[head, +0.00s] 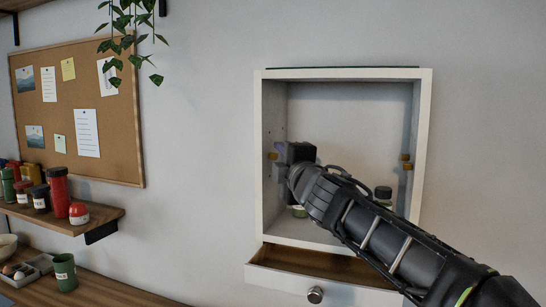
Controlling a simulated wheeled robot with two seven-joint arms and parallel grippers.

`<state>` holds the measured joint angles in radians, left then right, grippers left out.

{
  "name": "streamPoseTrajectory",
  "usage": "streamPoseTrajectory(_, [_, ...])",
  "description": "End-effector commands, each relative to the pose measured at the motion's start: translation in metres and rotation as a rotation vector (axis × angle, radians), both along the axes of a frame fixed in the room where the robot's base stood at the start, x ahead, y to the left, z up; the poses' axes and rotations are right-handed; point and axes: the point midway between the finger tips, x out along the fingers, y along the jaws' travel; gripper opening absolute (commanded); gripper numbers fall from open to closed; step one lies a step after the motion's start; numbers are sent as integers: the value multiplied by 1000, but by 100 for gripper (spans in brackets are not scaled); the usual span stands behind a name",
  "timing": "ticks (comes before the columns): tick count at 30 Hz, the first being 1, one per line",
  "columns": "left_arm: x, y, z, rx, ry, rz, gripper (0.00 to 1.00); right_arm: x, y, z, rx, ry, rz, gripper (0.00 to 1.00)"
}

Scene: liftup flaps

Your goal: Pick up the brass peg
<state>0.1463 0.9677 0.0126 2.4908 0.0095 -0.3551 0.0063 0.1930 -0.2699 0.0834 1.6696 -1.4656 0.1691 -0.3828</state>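A small brass peg (272,156) sticks out of the inner left wall of the white wall cabinet (425,130). More brass pegs (406,161) show on its inner right wall. My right gripper (279,160) is inside the cabinet, its arm coming in from the lower right. Its fingers point left toward the left-wall peg, one above and one below its level, with a gap between them. They look open and very close to the peg; whether they touch it is too small to tell. My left gripper is out of view.
A drawer (325,262) with a round knob sits open below the cabinet. A dark-lidded jar (383,194) stands inside the cabinet, partly behind my arm. A shelf (75,226) with jars, a corkboard (125,110) and a hanging plant (125,40) are at left.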

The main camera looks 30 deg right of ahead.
Motion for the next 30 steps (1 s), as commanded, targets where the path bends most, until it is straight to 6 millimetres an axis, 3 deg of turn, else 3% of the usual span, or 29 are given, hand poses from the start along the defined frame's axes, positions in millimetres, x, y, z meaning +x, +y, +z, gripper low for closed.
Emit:
streamPoseTrajectory(6, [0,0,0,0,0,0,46,0,0,0,0,0,0,37])
streamPoseTrajectory(20, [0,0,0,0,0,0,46,0,0,0,0,0,0,0])
streamPoseTrajectory(30, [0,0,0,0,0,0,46,0,0,0,0,0,0,0])
